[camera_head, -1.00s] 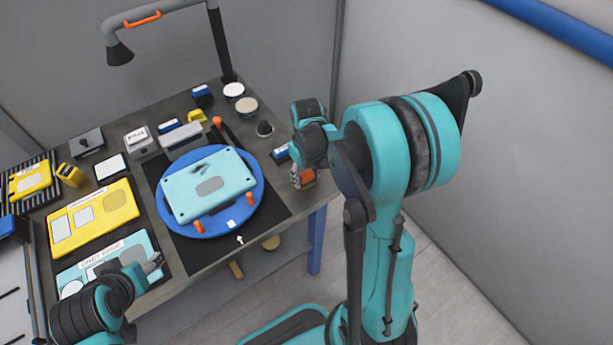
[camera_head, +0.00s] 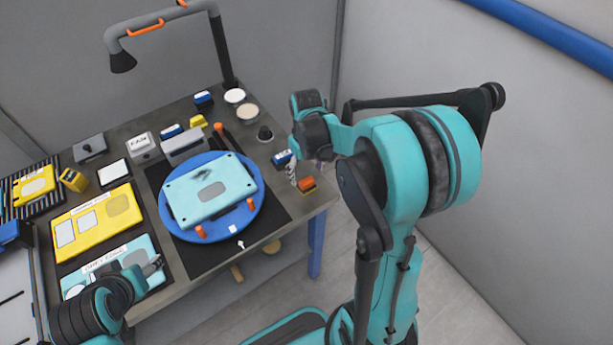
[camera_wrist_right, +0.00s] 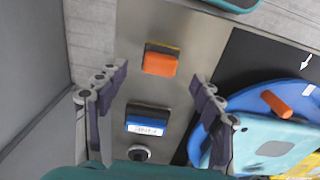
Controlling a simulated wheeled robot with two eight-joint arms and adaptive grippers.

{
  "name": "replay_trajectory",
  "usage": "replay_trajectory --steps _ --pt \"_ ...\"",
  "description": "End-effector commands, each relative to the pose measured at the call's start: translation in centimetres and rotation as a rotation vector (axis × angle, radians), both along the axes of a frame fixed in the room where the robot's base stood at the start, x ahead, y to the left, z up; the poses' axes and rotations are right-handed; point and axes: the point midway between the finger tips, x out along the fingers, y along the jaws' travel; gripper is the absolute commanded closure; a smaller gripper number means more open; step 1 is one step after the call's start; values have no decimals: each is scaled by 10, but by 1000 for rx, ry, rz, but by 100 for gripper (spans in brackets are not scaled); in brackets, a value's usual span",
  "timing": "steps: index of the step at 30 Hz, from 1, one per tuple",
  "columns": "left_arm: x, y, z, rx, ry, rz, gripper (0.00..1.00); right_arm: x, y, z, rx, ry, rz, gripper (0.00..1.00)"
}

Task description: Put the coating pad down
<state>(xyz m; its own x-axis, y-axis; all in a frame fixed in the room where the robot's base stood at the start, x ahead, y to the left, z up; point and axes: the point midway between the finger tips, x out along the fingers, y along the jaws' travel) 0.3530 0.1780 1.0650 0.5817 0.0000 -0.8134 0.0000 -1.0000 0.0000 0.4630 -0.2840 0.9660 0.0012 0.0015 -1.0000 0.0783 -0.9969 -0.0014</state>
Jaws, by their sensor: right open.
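An orange-and-black pad (camera_head: 307,184), which I take as the coating pad, rests on the table's right edge. In the right wrist view this pad (camera_wrist_right: 160,61) lies flat on the grey surface, beyond the fingertips. My right gripper (camera_wrist_right: 160,80) is open and empty, its two fingers spread wide to either side, apart from the pad. In the head view the right gripper (camera_head: 308,168) is just behind the pad, partly hidden by its own wrist. My left gripper (camera_head: 152,266) is over the lower left of the table; its jaws are too small to judge.
A blue labelled block (camera_wrist_right: 147,122) sits close to the orange pad. A blue turntable (camera_head: 256,210) carries a light blue panel (camera_head: 225,190) with a dark smear. Yellow panel (camera_head: 120,203), tins and a lamp post (camera_head: 222,50) occupy the table. Floor right of the table is clear.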

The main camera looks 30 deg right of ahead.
Motion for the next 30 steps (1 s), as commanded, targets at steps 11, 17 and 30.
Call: replay_trajectory --steps 11,17,30 --pt "0 0 21 0 0 0 40 0 0 66 0 0 0 32" --pt "0 0 21 0 0 0 40 -12 14 85 -12 -59 -5 32" --pt "0 0 21 0 0 0 40 -93 92 123 -8 -499 -58 32"
